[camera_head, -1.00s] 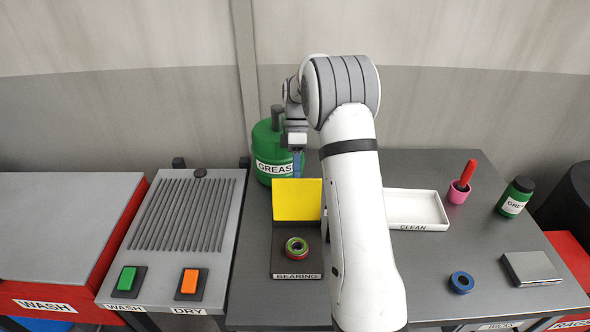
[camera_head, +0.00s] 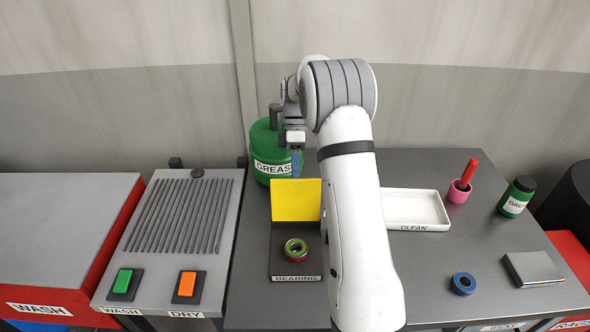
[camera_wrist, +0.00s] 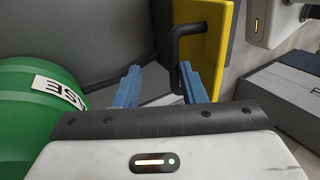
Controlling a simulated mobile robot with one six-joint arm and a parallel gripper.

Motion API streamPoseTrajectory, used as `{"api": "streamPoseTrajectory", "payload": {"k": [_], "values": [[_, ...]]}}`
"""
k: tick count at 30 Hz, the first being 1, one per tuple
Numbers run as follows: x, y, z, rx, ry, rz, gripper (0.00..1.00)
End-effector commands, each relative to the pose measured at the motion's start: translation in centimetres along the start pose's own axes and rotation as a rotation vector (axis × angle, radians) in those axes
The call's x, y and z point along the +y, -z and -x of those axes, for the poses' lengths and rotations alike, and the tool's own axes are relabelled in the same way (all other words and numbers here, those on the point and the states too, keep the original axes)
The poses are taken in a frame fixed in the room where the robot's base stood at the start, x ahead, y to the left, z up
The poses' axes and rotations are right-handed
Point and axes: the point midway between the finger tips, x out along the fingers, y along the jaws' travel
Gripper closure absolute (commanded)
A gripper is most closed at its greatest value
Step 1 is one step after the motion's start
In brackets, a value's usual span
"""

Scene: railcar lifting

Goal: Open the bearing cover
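The yellow bearing cover (camera_head: 296,200) stands upright at the back of the dark BEARING base (camera_head: 284,268), swung open. A ringed bearing (camera_head: 296,249) lies uncovered on the base in front of it. In the wrist view the cover (camera_wrist: 214,45) shows its dark handle (camera_wrist: 176,38) toward my gripper. My gripper (camera_wrist: 157,84) is open, with blue fingers apart and nothing seen between the tips. The right fingertip is close to the handle's lower end; I cannot tell if they touch. In the head view my gripper (camera_head: 297,165) is behind the cover, partly hidden by it.
A green grease tank (camera_head: 268,150) stands close left of my gripper. A white CLEAN tray (camera_head: 418,227) is at the right, partly behind my arm. A blue ring (camera_head: 463,283), a grey box (camera_head: 533,270), a pink cup (camera_head: 459,193) and a green jar (camera_head: 515,197) stand farther right.

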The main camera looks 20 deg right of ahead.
Motion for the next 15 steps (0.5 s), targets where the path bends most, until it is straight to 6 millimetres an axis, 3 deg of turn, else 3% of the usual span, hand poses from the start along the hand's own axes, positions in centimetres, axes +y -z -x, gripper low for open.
{"api": "streamPoseTrajectory", "payload": {"k": [1, 9, 15], "values": [[0.4, 0.0, 0.0, 0.000, 0.002, -0.001, 0.67], [-0.1, -0.1, 5.7, 0.006, -0.027, 0.003, 0.67], [-0.3, -0.1, 7.6, 0.007, -0.035, 0.004, 0.67]]}}
